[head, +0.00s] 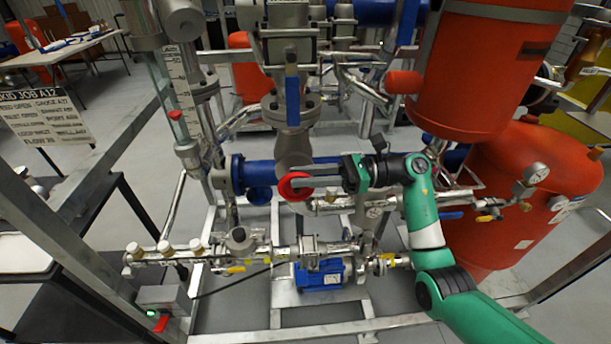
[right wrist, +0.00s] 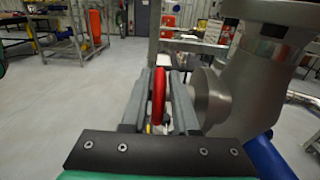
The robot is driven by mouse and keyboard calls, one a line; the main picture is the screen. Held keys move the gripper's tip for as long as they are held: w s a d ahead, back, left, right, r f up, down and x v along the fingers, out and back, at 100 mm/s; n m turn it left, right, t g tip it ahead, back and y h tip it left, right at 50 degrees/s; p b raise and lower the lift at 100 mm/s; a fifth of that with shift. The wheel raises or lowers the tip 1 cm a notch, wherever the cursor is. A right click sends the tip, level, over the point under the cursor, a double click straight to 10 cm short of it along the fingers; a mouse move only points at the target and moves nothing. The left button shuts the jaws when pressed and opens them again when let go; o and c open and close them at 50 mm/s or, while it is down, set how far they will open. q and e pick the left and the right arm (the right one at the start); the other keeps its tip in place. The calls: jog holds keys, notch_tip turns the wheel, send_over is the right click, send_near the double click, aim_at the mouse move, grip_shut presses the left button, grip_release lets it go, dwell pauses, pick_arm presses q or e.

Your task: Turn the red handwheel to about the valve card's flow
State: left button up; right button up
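The red handwheel (head: 290,193) sits on the pipe below the grey valve body, at the middle of the head view. In the right wrist view its rim (right wrist: 159,95) shows edge-on between my two fingers. My left gripper is out of view.
A blue lever (head: 293,100) hangs just above the handwheel. Blue pipe and flanges (head: 238,175) lie to its left. Large orange tanks (head: 530,185) stand at right. Small valves, gauges and a blue pump (head: 323,275) crowd below. A grey box (head: 163,300) stands at lower left.

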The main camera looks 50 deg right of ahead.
grip_shut()
jog(key=shift+w+a+r+g+h+p, duration=0.1)
jog(key=shift+r+g+h+p, duration=0.3)
jog(key=shift+p, duration=0.7)
jog(key=shift+f+h, duration=0.2)
jog(key=shift+h, duration=0.1)
jog(key=shift+f, duration=0.1)
jog(key=shift+o, duration=0.7)
grip_release()
